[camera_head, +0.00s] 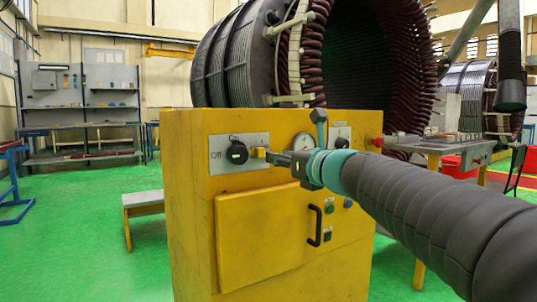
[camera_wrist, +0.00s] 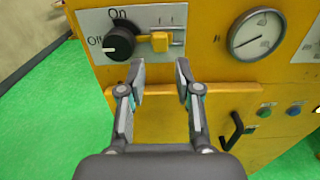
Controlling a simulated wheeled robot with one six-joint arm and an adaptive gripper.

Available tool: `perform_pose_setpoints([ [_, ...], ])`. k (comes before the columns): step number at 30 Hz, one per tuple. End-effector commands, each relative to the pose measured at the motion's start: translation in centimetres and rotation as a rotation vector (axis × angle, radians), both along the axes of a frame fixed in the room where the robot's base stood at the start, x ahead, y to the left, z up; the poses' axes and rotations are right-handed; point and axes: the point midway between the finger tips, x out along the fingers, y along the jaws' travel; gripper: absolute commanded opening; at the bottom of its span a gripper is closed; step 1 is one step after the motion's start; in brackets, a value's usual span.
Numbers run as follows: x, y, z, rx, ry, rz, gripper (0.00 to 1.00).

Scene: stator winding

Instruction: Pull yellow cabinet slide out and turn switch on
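The yellow cabinet (camera_head: 195,210) stands in front of me. On its grey plate (camera_wrist: 88,20) sits a round black switch (camera_wrist: 121,42), also in the head view (camera_head: 238,153), with its white mark toward "Off". The small yellow slide (camera_wrist: 160,41) is just right of the switch, at a slot in the plate; a thin yellow part reaches left to the switch's edge. In the head view the slide (camera_head: 258,152) is near my fingertips. My gripper (camera_wrist: 161,70) is open and empty, its two fingers apart just below the slide in the wrist view.
A round gauge (camera_wrist: 257,34) is right of the plate. A yellow door with a black handle (camera_head: 314,225) and several buttons lies below. The large stator (camera_head: 240,60) rests behind the cabinet. Green floor (camera_head: 80,240) is clear at the left.

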Motion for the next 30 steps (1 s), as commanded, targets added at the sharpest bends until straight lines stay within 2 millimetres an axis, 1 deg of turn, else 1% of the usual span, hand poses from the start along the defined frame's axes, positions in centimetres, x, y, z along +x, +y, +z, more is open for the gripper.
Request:
perform_pose_setpoints([
  [1,0.9,0.6,0.0,0.000,0.001,0.002,0.33],
  [6,3.4,2.3,0.0,0.000,0.001,0.002,0.33],
  [12,5.4,3.7,0.1,-0.001,-0.001,0.001,0.33],
  [18,6.2,4.2,0.1,0.000,-0.001,-0.001,0.33],
  [26,6.3,4.2,0.0,0.000,-0.001,-0.001,0.33],
  [27,6.3,4.2,0.0,0.000,-0.001,-0.001,0.23],
  [30,6.3,4.2,0.0,0.000,-0.001,-0.001,0.00],
])
